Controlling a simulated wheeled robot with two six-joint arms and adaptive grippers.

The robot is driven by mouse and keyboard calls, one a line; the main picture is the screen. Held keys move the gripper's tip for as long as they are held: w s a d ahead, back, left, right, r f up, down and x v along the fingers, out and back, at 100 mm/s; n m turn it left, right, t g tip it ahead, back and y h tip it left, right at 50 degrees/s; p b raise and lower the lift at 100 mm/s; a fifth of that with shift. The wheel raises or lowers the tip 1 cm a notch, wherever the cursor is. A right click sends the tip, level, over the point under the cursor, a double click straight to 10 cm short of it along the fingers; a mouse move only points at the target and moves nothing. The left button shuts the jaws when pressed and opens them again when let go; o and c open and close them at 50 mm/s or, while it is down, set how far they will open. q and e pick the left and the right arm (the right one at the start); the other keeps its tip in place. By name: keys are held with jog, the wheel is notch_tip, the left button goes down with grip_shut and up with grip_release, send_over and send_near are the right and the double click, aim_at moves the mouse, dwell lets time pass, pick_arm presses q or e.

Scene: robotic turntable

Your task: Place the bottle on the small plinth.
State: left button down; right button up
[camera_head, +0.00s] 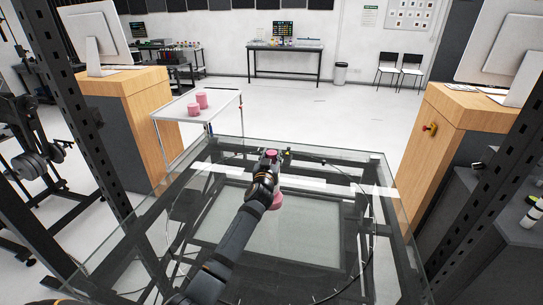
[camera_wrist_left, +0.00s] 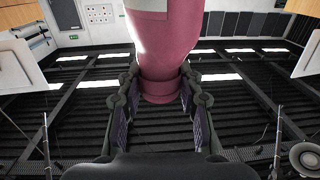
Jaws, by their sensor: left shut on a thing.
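My left gripper (camera_head: 269,160) reaches over the glass table and is shut on a dark pink bottle (camera_head: 277,201). The gripper hides the bottle's middle; pink shows above and below it. In the left wrist view the bottle (camera_wrist_left: 162,45) stands between the two fingers (camera_wrist_left: 160,112), its wide part cut off by the top edge. Two short pink cylinders stand on a small side table at the left, beyond the glass table: a lower, nearer one (camera_head: 193,109) and a farther one (camera_head: 202,100). They look like plinths. My right gripper is not in view.
The glass table (camera_head: 320,205) has a dark frame beneath and a round outline on it. The white-topped side table (camera_head: 225,103) has free room at its right. Wooden cabinets (camera_head: 140,120) (camera_head: 430,150) stand on both sides. Dark uprights (camera_head: 80,95) flank my view.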

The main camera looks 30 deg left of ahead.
pick_arm(q)
jog(key=shift+r, duration=0.1)
jog(key=c, duration=0.9)
grip_release()
jog(key=shift+o, duration=0.2)
jog(key=b+v, duration=0.2)
jog(key=v, duration=1)
